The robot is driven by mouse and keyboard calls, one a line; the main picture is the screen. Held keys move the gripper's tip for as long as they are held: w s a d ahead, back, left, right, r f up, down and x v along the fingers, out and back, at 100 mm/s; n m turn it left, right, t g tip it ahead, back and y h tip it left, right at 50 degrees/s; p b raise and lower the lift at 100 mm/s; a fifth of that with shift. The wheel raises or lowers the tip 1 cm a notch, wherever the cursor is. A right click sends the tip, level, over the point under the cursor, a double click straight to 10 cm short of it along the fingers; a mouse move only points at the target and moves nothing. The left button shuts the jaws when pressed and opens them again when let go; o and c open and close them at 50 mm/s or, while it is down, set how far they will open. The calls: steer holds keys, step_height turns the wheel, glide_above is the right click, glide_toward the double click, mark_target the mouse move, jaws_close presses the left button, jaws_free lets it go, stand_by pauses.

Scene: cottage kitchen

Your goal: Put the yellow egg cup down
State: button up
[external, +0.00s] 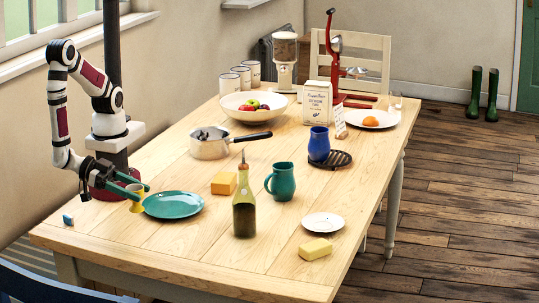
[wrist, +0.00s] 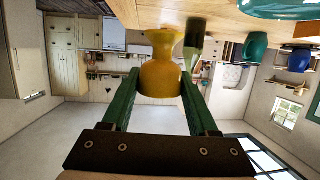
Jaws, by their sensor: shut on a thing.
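The yellow egg cup (wrist: 162,72) is between the green fingers of my gripper (wrist: 163,88), which is shut on it in the wrist view. In the external view, the egg cup (external: 136,197) is at the table's left side, just left of the teal plate (external: 173,205). My gripper (external: 139,187) reaches it from the left, low over the table. The cup looks upright. Whether its foot touches the wood is hard to tell.
The front left tabletop (external: 115,238) is bare.

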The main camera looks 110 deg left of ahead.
steer(key=w+a+f, duration=0.1)
steer(key=w, duration=0.1)
steer(key=w+f, duration=0.1)
steer(key=w, duration=0.1)
steer(key=w+a+f, duration=0.1)
steer(key=w+f, duration=0.1)
steer(key=shift+a, duration=0.3)
steer(key=shift+w+f, duration=0.15)
steer(key=shift+f, duration=0.95)
steer(key=shift+w+f, duration=0.1)
steer(key=shift+f, duration=0.95)
steer(key=shift+f, duration=0.1)
steer(key=o, duration=1.4)
